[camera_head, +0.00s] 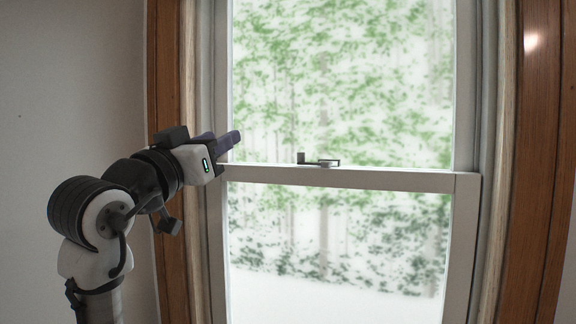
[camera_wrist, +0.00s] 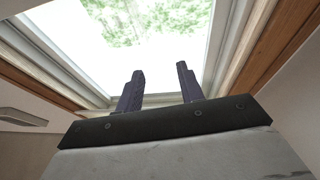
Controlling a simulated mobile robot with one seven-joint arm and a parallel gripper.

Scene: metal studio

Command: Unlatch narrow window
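The narrow window (camera_head: 345,178) has a white frame with a horizontal meeting rail across its middle. A small dark latch (camera_head: 318,161) sits on top of that rail, near its middle. My gripper (camera_head: 233,140) is at the left side of the window, a little above the rail and left of the latch, apart from it. In the wrist view its two purple fingers (camera_wrist: 160,88) stand apart with nothing between them. The window's glass and white frame (camera_wrist: 222,50) show beyond the fingers. The latch cannot be made out in the wrist view.
Brown wooden trim (camera_head: 538,150) borders the window on the right, and more trim (camera_head: 163,60) stands on the left behind my arm. A plain grey wall (camera_head: 70,80) is at the far left. The space in front of the glass right of my gripper is clear.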

